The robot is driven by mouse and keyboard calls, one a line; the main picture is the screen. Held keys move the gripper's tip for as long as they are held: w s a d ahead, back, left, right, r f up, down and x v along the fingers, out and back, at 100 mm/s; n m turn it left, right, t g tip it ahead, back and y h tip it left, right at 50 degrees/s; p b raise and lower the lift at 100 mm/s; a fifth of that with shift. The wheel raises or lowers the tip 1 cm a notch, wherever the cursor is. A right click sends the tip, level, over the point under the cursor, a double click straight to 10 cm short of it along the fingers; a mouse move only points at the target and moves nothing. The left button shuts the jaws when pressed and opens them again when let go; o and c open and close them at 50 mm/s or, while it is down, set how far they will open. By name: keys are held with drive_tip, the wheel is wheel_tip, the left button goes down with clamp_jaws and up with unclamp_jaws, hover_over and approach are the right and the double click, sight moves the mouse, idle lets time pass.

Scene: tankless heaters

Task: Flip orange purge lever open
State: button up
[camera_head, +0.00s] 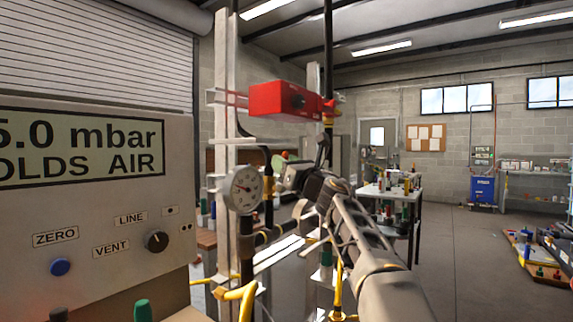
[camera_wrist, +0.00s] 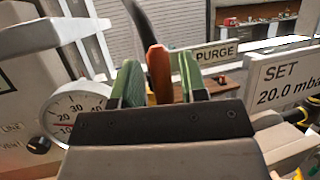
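The orange purge lever (camera_wrist: 158,73) stands upright in the wrist view, just left of a sign reading PURGE (camera_wrist: 214,54). My gripper (camera_wrist: 160,80) has its two green-padded fingers on either side of the lever. Small gaps show between the lever and both fingers, so the gripper looks open around it. The lever's lower part is hidden behind the gripper's dark body. In the head view my gripper (camera_head: 284,160) is beside the pipework, right of the round gauge; I cannot make out the lever there.
A round gauge (camera_head: 243,189) sits close left of my gripper. A red box (camera_head: 283,100) is mounted above. A grey panel with display and knobs (camera_head: 95,220) fills the left. A SET 20.0 mbar sign (camera_wrist: 289,85) is close on the right. Open floor (camera_head: 470,255) lies right.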

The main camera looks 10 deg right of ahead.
drive_tip(key=shift+o, duration=0.3)
drive_tip(key=b+v, duration=0.4)
drive_tip(key=v, duration=1)
drive_tip(key=shift+w+r, duration=0.1)
